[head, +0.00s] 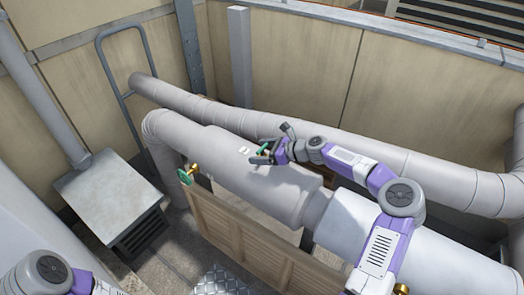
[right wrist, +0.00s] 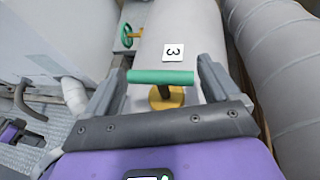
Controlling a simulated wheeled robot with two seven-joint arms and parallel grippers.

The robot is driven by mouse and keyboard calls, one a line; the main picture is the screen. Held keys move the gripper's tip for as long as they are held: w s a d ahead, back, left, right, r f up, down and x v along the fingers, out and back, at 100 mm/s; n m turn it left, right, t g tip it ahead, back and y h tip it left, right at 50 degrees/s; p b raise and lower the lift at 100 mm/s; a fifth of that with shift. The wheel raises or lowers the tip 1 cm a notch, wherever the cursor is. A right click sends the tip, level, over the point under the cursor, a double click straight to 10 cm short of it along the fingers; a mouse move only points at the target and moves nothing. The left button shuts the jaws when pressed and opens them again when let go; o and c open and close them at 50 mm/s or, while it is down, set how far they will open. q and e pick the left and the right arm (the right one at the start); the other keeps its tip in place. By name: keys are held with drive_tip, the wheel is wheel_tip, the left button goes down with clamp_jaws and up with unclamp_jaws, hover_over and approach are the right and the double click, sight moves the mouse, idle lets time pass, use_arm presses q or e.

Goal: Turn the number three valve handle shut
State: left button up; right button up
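The number three valve handle is a green bar (right wrist: 160,76) on a brass stem (right wrist: 166,97), beside a white label reading 3 (right wrist: 174,53) on the large grey pipe. In the head view the handle (head: 264,149) is partly covered by my right gripper (head: 262,156).
A green handwheel (head: 185,177) on a brass stem sits farther left on the pipework. A thinner pipe (head: 290,135) runs behind the large pipe (head: 225,160). A wooden panel (head: 240,235) stands in front, and a grey box (head: 110,190) is at the left.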

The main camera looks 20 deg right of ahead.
drive_tip(key=p+v, duration=0.2)
drive_tip(key=v, duration=0.5)
drive_tip(key=shift+s+d+r, duration=0.15)
drive_tip(key=shift+s+d, duration=0.05)
idle(0.4)
